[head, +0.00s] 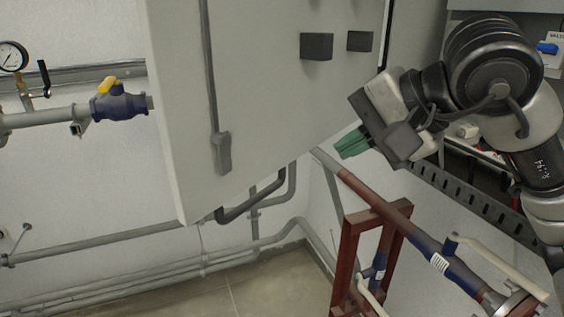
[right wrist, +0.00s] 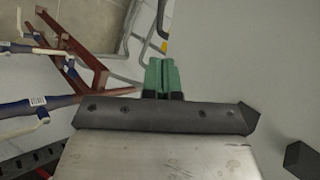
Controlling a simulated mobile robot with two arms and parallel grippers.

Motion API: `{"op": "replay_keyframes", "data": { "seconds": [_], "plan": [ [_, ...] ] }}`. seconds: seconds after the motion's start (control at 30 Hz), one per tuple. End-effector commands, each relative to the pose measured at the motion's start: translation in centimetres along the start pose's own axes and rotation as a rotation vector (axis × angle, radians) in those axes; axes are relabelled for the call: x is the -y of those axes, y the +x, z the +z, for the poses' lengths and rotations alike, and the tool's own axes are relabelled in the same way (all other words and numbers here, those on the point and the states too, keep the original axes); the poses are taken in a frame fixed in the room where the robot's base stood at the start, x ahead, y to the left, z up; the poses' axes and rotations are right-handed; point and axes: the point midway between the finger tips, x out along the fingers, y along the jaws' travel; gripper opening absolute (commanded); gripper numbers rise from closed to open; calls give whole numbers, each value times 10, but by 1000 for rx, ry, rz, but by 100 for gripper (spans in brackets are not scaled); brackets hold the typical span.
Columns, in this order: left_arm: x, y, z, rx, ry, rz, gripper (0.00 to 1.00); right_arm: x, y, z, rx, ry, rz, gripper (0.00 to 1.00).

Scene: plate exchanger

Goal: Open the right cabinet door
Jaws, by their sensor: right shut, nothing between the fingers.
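A light grey cabinet (head: 262,110) hangs at the upper middle of the head view. Two dark square blocks, a left one (head: 316,46) and a right one (head: 360,41), stick out from its front. A long vertical rod with a grey lever handle (head: 222,150) runs down its left part. I see no gap of an open door on this front. My right gripper (head: 352,143) is below and right of the blocks, apart from them. Its green fingers are together and empty; they also show in the right wrist view (right wrist: 163,76). A dark block (right wrist: 302,158) shows at that view's right edge.
A red-brown pipe stand (head: 345,250) and a pipe with a blue section (head: 435,255) are below my right arm. A pipe with a blue valve (head: 120,105) and a gauge (head: 12,57) are on the left wall. Floor (head: 260,290) shows at the bottom.

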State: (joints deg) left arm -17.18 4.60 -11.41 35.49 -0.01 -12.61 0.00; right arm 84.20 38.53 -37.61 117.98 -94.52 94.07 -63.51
Motion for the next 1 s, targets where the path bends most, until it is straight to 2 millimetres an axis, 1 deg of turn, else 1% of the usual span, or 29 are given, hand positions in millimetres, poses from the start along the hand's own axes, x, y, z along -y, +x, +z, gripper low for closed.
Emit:
{"op": "replay_keyframes", "data": {
  "seconds": [0.17,0.5,0.6,0.7,0.83,1.0],
  "plan": [
    [0,-11,-1,0,1,0,41,1,24,1,7,2,5,0],
    [0,-38,-3,0,1,1,41,2,96,3,11,4,4,0],
    [0,-51,-4,0,1,1,41,16,106,3,10,4,0,0],
    [0,-57,-5,0,2,1,41,23,116,2,8,3,0,0],
    [0,-60,-5,0,2,1,41,27,123,2,8,3,-1,0],
    [0,-60,-5,0,2,1,41,27,126,2,6,3,-1,0]
  ]
}}
